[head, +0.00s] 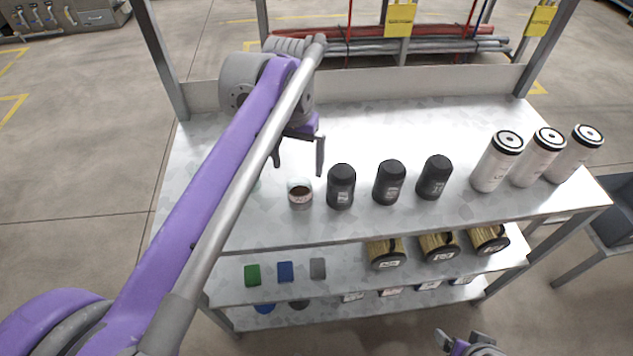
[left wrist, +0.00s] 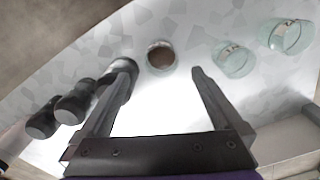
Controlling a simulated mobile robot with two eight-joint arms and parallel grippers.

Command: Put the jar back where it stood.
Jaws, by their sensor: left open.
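A small glass jar (head: 300,197) with brown contents stands upright on the shelf top, left of the black canisters. In the left wrist view the jar (left wrist: 160,58) shows between and just beyond the fingertips. My left gripper (head: 299,162) is open and empty, pointing down above and behind the jar, apart from it. Two clear glass jars, a nearer one (left wrist: 233,62) and a farther one (left wrist: 288,37), stand to the right in the left wrist view; in the head view my arm largely hides them. My right gripper (head: 472,345) is partly cut off at the bottom edge.
Black canisters (head: 389,183) stand in a row right of the jar, the nearest (head: 341,187) close beside it. White canisters (head: 497,162) stand at the right end. The shelf top (head: 400,125) is clear behind them. Lower shelves hold gold-coloured cylinders (head: 385,252) and small coloured blocks (head: 285,271).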

